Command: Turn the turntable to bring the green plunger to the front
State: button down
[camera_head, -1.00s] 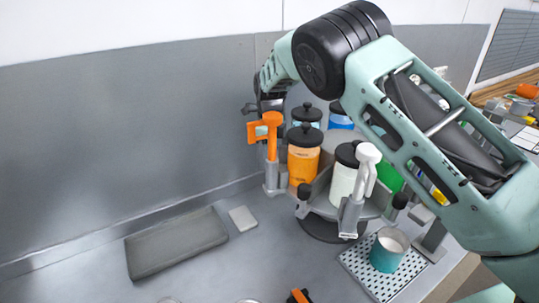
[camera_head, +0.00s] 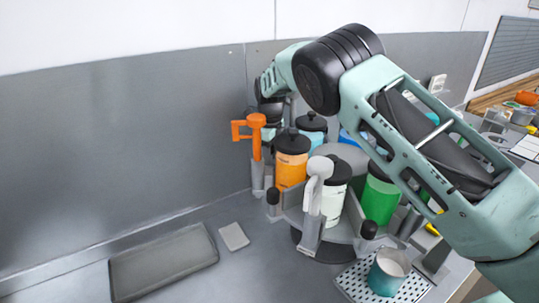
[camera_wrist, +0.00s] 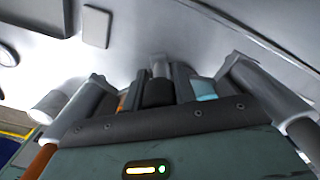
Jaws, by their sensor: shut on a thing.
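The grey turntable (camera_head: 343,233) carries several lidded canisters with plunger stations between them. The green canister (camera_head: 380,198) is at front right, partly behind my arm. I cannot make out a green plunger; my arm hides that side. The white plunger (camera_head: 318,180) is at the front, before the white canister (camera_head: 333,205). The orange plunger (camera_head: 252,130) is at the left, beside the orange canister (camera_head: 291,165). My gripper (camera_wrist: 158,85) is at the back of the turntable, shut on a dark knob (camera_wrist: 158,93). In the head view its fingers are mostly hidden.
A teal cup (camera_head: 388,272) stands on a perforated mat (camera_head: 355,283) in front of the turntable, at right. A grey tray (camera_head: 163,262) and a small pale pad (camera_head: 234,237) lie at left. Counter between is clear. A grey wall (camera_head: 120,140) stands behind.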

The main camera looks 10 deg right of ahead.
jog(key=shift+w+d+r, duration=0.1)
dwell(0.3)
jog(key=c, duration=1.1)
grip_release()
notch_tip(320, 180, up, 17)
jog(key=b, duration=0.4)
jog(key=shift+r, duration=0.2)
